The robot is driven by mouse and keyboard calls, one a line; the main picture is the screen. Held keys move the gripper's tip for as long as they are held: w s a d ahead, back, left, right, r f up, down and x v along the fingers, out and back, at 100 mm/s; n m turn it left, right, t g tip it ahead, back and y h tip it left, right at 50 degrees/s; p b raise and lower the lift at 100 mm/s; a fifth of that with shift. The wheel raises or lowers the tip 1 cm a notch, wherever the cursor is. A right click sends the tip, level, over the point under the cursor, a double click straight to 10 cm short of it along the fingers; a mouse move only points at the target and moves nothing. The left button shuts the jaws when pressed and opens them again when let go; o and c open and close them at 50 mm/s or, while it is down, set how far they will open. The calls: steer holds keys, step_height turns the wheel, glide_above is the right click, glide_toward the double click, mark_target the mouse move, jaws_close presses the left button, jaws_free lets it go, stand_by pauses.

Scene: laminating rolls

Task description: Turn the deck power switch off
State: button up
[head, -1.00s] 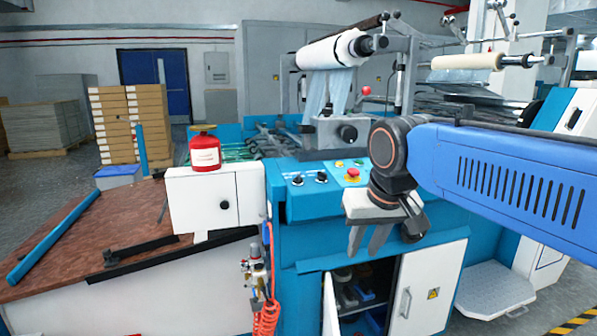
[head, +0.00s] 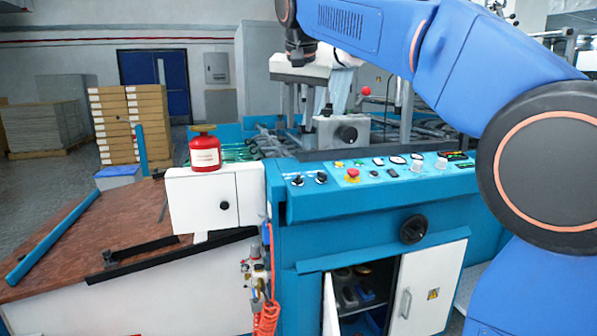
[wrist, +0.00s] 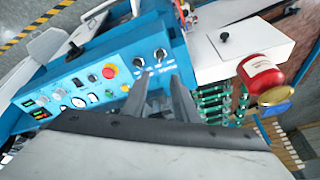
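A large black rotary switch (head: 413,229) sits on the blue front face of the machine, above the cabinet doors; it also shows in the wrist view (wrist: 75,49). Two smaller black knobs (head: 309,179) sit side by side on the left of the sloping panel, and in the wrist view (wrist: 150,58). No label is readable, so I cannot tell which is the deck power switch. My gripper (head: 296,115) is raised behind the panel, in front of the roll area. In the wrist view its two grey fingers (wrist: 160,77) are apart, with nothing between them.
A red can (head: 205,150) stands on the white cabinet left of the panel. The panel (head: 300,205) also carries a red emergency button (head: 352,175), gauges and small buttons. The lower cabinet's left door (head: 330,305) is ajar. Space in front of the panel is clear.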

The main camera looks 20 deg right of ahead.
mark_target(298, 175)
steer(key=x, duration=1.7)
steer(key=shift+w+f, duration=0.1)
steer(key=shift+w, duration=0.1)
steer(key=shift+c, duration=0.4)
jaws_close()
